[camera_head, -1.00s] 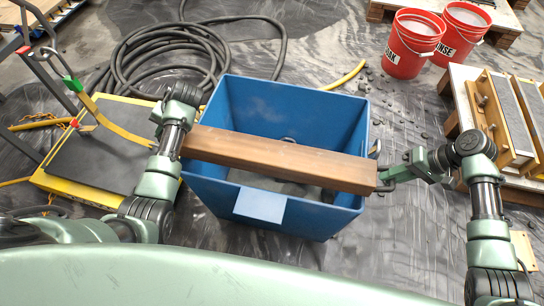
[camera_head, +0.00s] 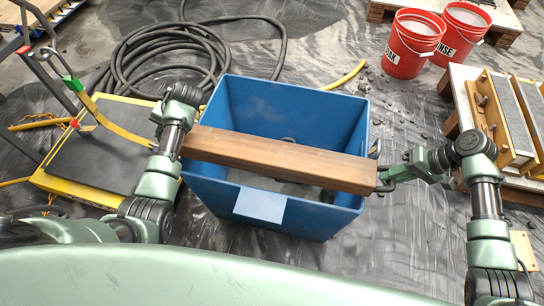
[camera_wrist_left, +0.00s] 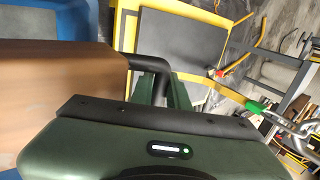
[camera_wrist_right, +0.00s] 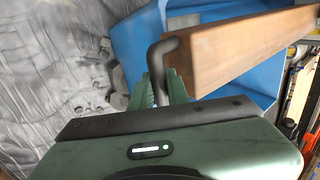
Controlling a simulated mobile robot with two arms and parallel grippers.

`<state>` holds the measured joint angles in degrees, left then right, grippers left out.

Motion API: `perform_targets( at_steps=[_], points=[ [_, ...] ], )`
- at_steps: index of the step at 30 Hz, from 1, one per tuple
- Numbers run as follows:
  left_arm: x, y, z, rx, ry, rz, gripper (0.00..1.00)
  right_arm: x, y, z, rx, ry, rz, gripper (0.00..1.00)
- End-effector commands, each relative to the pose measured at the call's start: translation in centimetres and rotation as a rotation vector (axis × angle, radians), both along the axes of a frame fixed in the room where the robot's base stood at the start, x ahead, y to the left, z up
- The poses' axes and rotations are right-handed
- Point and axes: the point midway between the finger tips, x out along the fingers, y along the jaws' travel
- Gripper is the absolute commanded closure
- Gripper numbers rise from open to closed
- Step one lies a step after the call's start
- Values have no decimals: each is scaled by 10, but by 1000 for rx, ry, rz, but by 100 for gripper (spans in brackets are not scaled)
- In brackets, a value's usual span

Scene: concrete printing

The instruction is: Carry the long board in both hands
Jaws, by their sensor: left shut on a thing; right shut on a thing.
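The long brown wooden board (camera_head: 280,160) spans crosswise above a blue bin, roughly level in the head view. A dark bent handle shows at its left end (camera_wrist_left: 148,66) and another at its right end (camera_wrist_right: 160,55). My right gripper (camera_head: 386,178) is shut on the right handle; its green fingers also show in the right wrist view (camera_wrist_right: 162,88). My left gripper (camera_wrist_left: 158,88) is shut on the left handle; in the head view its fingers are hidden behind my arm.
The open blue bin (camera_head: 345,205) stands under the board with grey material inside. A yellow-edged platform (camera_head: 75,195) is at left, a coiled black hose (camera_head: 165,50) behind. Red buckets (camera_head: 412,48) (camera_head: 462,30) and wooden moulds (camera_head: 500,120) stand at right. Grey lumps litter the floor.

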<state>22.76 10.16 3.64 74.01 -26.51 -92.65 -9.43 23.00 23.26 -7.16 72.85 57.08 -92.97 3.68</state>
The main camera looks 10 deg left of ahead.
Motion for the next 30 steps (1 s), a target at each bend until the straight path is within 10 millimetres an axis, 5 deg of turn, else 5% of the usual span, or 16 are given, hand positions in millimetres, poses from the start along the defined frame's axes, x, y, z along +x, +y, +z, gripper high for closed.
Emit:
perform_targets(
  at_steps=[30],
  points=[
    [1,1,53,4,-4,1,100,2,0,54,2,-5,-1,100]
  ],
)
